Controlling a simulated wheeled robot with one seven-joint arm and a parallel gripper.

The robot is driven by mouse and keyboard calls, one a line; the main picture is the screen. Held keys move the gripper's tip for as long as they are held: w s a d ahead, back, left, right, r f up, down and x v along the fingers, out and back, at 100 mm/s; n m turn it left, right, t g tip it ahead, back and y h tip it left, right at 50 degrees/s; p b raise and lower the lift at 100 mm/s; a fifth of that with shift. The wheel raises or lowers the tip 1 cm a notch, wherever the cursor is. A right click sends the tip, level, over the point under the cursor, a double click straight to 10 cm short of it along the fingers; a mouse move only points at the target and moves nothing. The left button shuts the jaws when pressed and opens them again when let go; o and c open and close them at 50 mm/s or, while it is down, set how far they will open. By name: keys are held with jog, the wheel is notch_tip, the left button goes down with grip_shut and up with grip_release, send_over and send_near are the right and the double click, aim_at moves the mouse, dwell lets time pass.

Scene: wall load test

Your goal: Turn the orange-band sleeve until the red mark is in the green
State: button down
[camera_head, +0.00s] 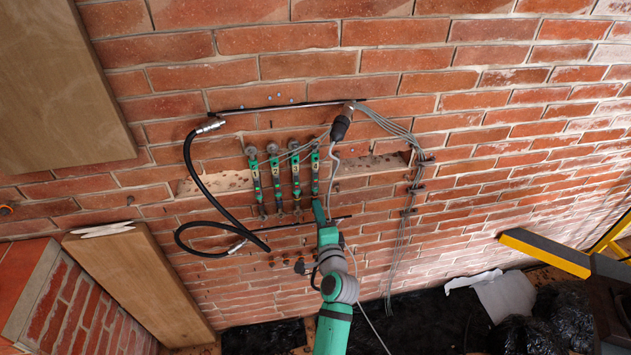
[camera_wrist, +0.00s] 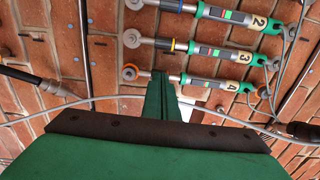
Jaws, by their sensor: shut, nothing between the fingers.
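Several green-ended gauges hang side by side on the brick wall. The rightmost gauge (camera_head: 315,174) is labelled 4 and also shows in the wrist view (camera_wrist: 205,82). In the head view my gripper (camera_head: 318,208) is just below that gauge.
Gauge 3 (camera_wrist: 205,50) with a yellow band and gauge 2 (camera_wrist: 225,15) lie close beside gauge 4. A black hose (camera_head: 190,165) loops at left. Grey cables (camera_head: 410,185) hang at right. A thin cable (camera_wrist: 100,98) crosses near my fingers.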

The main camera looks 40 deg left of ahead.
jog(key=shift+w+a, duration=0.25)
jog(key=shift+a, duration=0.05)
jog(key=shift+w+d, duration=0.1)
dwell(0.6)
jog(key=shift+d, duration=0.2)
jog(key=shift+s+d, duration=0.2)
jog(key=shift+s, duration=0.15)
jog(key=shift+a, duration=0.15)
dwell(0.5)
jog(key=shift+w+a, duration=0.25)
jog(key=shift+w, duration=0.1)
dwell(0.9)
jog(key=shift+s+d, duration=0.15)
jog(key=shift+s+d, duration=0.2)
dwell(0.4)
